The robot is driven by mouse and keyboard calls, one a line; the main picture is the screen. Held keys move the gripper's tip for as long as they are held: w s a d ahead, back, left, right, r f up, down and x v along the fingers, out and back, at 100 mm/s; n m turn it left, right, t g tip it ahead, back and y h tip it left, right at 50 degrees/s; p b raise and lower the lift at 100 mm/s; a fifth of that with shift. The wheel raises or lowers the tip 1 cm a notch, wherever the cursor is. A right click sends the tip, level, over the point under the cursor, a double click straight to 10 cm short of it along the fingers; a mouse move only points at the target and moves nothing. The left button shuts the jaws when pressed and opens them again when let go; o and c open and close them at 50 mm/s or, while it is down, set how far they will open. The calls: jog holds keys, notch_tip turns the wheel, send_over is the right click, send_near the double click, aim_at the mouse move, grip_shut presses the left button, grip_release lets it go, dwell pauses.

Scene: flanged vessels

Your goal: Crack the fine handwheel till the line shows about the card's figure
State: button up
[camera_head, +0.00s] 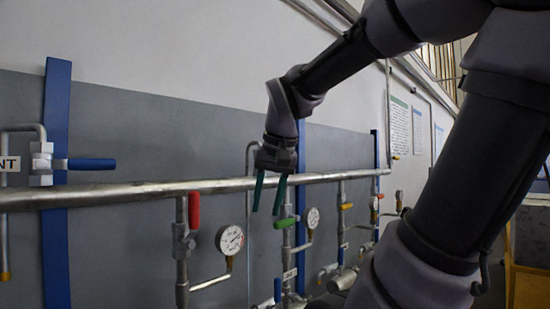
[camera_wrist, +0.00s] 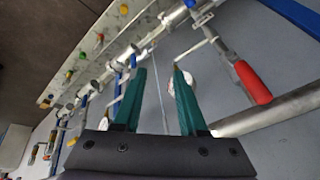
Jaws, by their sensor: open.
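My gripper (camera_head: 265,208) hangs with its green fingers pointing down, by the long horizontal pipe and just left of a green lever (camera_head: 285,222). The fingers are apart and nothing shows between them; the gripper also shows in the wrist view (camera_wrist: 159,70). A round dial gauge (camera_head: 230,239) sits below the pipe, left of the gripper. A second dial gauge (camera_head: 312,217) is to its right. Their readings are too small to tell. No fine handwheel can be made out for certain. Which card carries the figure cannot be told; a small label (camera_head: 290,273) on a lower pipe is unreadable.
The horizontal pipe (camera_head: 120,194) runs along the wall. A red lever (camera_head: 194,210) hangs left of the gripper and shows in the wrist view (camera_wrist: 253,83). A blue lever (camera_head: 91,163) is further left. Printed sheets (camera_head: 398,125) hang on the wall at right.

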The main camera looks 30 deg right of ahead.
jog(key=w+d+r+m+g, duration=0.2)
jog(key=w+d+r+m, duration=0.25)
jog(key=w+r, duration=0.55)
jog(key=w+d+r+m+g, duration=0.35)
jog(key=w+d+r, duration=0.35)
jog(key=r, duration=0.4)
jog(key=shift+m+t, duration=0.45)
jog(key=shift+m, duration=0.05)
jog(key=f, duration=0.7)
jog(key=w+f, duration=0.1)
jog(key=f, duration=0.2)
jog(key=shift+a+f, duration=0.3)
jog(key=shift+a, duration=0.05)
grip_shut()
